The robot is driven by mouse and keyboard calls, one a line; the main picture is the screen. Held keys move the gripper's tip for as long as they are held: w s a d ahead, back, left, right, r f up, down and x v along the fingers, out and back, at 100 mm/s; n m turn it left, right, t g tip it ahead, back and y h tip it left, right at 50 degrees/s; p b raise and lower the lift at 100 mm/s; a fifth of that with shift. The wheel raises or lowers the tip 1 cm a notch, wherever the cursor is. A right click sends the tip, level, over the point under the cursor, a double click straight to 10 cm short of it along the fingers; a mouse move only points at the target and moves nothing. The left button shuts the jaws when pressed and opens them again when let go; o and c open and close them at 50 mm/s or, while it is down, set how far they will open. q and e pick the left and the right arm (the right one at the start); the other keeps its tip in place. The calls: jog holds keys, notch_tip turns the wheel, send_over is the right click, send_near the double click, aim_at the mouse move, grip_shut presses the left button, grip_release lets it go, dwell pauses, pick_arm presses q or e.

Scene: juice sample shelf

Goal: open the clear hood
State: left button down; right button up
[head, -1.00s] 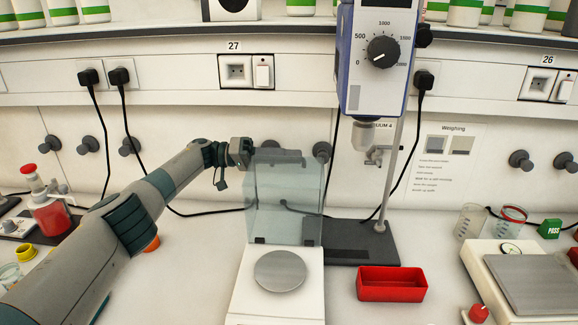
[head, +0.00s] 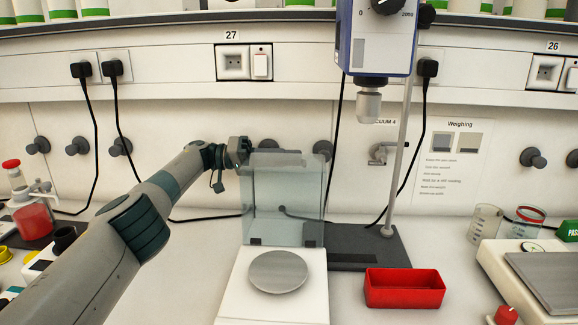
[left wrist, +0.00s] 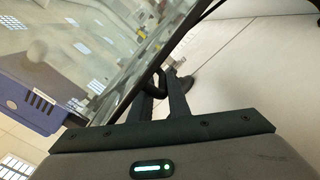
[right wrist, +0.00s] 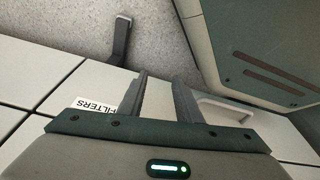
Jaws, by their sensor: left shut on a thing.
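The clear hood (head: 283,195) stands upright at the back of the white balance (head: 272,308), hinged along its lower edge. The round metal pan (head: 278,272) in front of it is uncovered. My left gripper (head: 246,153) is at the hood's top left corner, shut on the dark strip along its top edge. In the left wrist view the fingers (left wrist: 163,88) are close together beside the clear panel (left wrist: 100,55); their exact contact is hard to see. My right gripper (right wrist: 160,85) shows only in the right wrist view, open and empty, over cabinet fronts.
A stirrer on a stand (head: 376,45) rises behind and right of the balance. A red tray (head: 404,289) lies to the right, with a second balance (head: 535,285) and beakers (head: 485,224) beyond. A red bottle (head: 33,222) stands at the left.

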pick_arm(q)
jog(key=shift+s+d+f+g, duration=0.1)
jog(key=shift+f+g, duration=0.1)
jog(key=shift+f, duration=0.2)
jog(key=shift+s+d+f+g, duration=0.1)
jog(key=shift+f+g, duration=0.1)
jog(key=shift+f, duration=0.2)
jog(key=c, duration=1.8)
grip_release()
jog(key=shift+s+a+r, duration=0.1)
jog(key=shift+c, duration=0.2)
jog(key=shift+r, duration=0.2)
